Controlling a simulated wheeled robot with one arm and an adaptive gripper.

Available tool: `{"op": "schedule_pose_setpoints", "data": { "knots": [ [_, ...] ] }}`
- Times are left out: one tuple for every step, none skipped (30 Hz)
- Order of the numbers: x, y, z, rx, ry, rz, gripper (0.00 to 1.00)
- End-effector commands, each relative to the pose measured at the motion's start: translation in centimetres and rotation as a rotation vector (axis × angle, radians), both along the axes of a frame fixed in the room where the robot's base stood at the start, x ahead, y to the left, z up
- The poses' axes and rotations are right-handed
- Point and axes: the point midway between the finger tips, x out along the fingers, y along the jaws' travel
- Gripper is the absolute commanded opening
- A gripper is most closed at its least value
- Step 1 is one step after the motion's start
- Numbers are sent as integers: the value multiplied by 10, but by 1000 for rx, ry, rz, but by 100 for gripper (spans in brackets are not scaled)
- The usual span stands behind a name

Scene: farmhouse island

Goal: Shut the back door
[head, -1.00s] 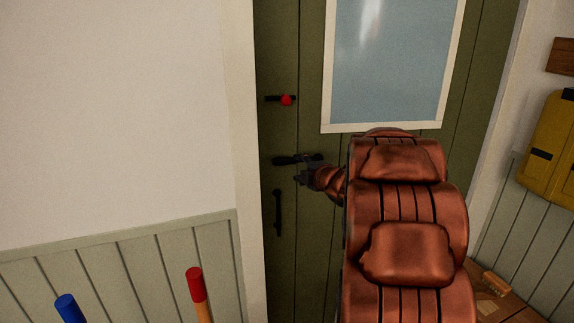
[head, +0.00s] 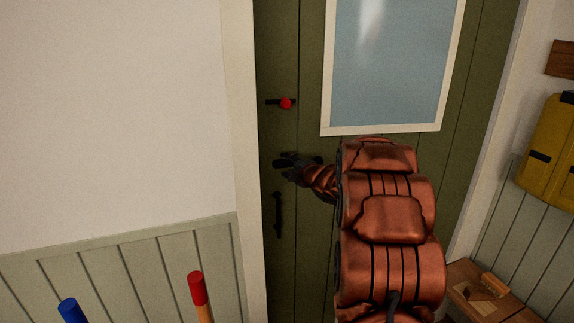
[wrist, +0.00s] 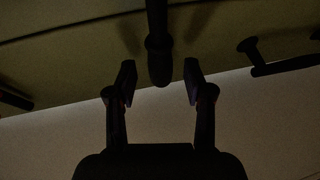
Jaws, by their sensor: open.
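The back door (head: 310,60) is dark green with a pale-framed window. It fills the middle of the head view, its left edge against a white frame post; I cannot tell whether it is fully shut. It bears a bolt with a red knob (head: 286,103), a black lever handle (head: 283,163) and a black pull handle (head: 278,215). My gripper (head: 292,169) is at the lever, partly hidden. In the wrist view my gripper (wrist: 158,82) is open, with the dark lever handle (wrist: 157,45) between its fingers and gaps on both sides.
A blue-topped post (head: 70,311) and a red-topped post (head: 197,290) stand at the lower left, before the panelled wall. A yellow case (head: 550,150) hangs on the right wall. A wooden box or bench top (head: 485,295) with a brush-like thing is at the lower right.

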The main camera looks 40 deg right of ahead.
Motion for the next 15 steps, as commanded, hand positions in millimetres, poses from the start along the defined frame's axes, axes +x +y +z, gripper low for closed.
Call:
{"op": "schedule_pose_setpoints", "data": {
  "knots": [
    [3,0,-1,1,1,0,52],
    [3,0,-1,1,1,0,52],
    [4,0,-2,1,1,-1,52],
    [5,0,-2,1,2,-1,52],
    [5,0,-2,1,2,-1,52],
    [6,0,-2,1,1,-1,52],
    [6,0,-2,1,2,-1,52],
    [6,0,-2,1,1,-1,52],
    [6,0,-2,1,1,-1,52],
    [6,0,-2,1,1,-1,52],
    [6,0,-2,1,1,-1,52],
    [6,0,-2,1,1,-1,52],
    [6,0,-2,1,1,-1,51],
    [6,0,-2,1,1,-1,48],
    [6,0,-2,1,1,-1,44]
  ]
}}
